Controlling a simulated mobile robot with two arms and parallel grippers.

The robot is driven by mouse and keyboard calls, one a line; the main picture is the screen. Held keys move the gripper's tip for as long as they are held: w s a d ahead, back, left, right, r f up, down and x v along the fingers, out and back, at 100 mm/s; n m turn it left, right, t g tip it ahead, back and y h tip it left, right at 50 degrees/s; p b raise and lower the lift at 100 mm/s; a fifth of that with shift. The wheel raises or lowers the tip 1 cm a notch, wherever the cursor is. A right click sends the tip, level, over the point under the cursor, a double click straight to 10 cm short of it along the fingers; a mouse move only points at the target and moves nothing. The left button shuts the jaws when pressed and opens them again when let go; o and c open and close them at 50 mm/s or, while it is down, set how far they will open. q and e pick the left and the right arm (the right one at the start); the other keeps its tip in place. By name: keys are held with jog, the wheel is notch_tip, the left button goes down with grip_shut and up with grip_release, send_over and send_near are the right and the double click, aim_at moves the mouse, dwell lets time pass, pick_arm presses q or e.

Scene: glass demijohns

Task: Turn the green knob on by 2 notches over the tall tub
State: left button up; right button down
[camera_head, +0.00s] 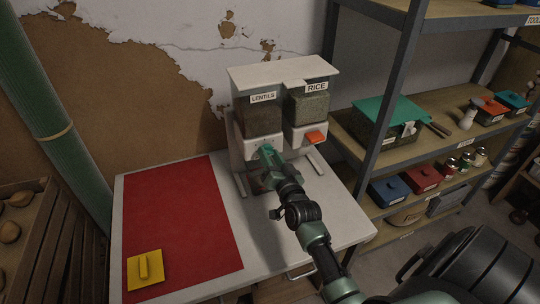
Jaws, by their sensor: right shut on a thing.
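A white two-bin dispenser (284,72) stands at the back of the table, its bins labelled LENTILS and RICE. My right gripper (266,155) reaches to the front of the LENTILS outlet and is shut on the green knob there. The gripper covers most of the knob, so its notch position cannot be read. Something dark and brownish shows under the LENTILS outlet, mostly behind my gripper; I cannot tell whether it is the tall tub. My left gripper is not in view.
An orange knob (314,138) is on the RICE outlet, just right of my gripper. Shelves with a green-lidded bin (390,119) stand at right. A green pipe (50,110) runs at left.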

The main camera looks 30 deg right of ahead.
jog(key=shift+f, duration=0.15)
jog(key=c, duration=0.9)
grip_release()
jog(key=shift+s, duration=0.1)
jog(key=b+v, duration=0.2)
jog(key=v, duration=0.5)
jog(key=shift+s, duration=0.3)
jog(key=shift+a, duration=0.15)
